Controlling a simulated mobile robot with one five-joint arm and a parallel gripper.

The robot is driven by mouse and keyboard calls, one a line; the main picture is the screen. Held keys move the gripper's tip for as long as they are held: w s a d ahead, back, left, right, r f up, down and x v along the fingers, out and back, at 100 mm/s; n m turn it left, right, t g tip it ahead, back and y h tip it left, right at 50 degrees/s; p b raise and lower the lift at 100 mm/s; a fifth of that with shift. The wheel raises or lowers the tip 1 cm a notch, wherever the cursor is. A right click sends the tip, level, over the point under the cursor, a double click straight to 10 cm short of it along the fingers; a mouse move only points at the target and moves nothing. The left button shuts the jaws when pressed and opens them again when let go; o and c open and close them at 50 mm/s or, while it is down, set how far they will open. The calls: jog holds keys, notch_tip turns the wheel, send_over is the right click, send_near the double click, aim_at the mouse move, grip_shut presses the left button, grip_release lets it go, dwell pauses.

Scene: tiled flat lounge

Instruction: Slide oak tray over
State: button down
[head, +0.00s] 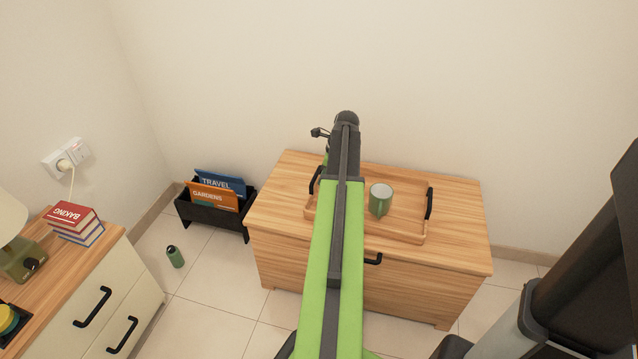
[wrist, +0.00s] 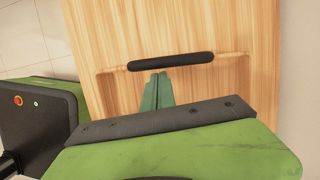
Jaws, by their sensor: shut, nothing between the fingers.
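The oak tray (head: 397,236) lies on top of a wooden chest and has a black handle at each end. The left handle also shows in the head view (head: 315,180).
A wall stands close behind. A black magazine rack (head: 212,213) and a green bottle (head: 175,257) are on the floor at left, near a drawer cabinet (head: 120,290).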

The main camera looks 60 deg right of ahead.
jog(key=shift+s+d, duration=0.15)
jog(key=shift+s, duration=0.4)
jog(key=s, duration=0.1)
jog(key=s+d, duration=0.1)
jog(key=shift+s, duration=0.35)
jog(key=p+v, duration=0.9)
jog(key=v, duration=0.1)
jog(key=shift+p, duration=0.3)
jog(key=shift+w, duration=0.15)
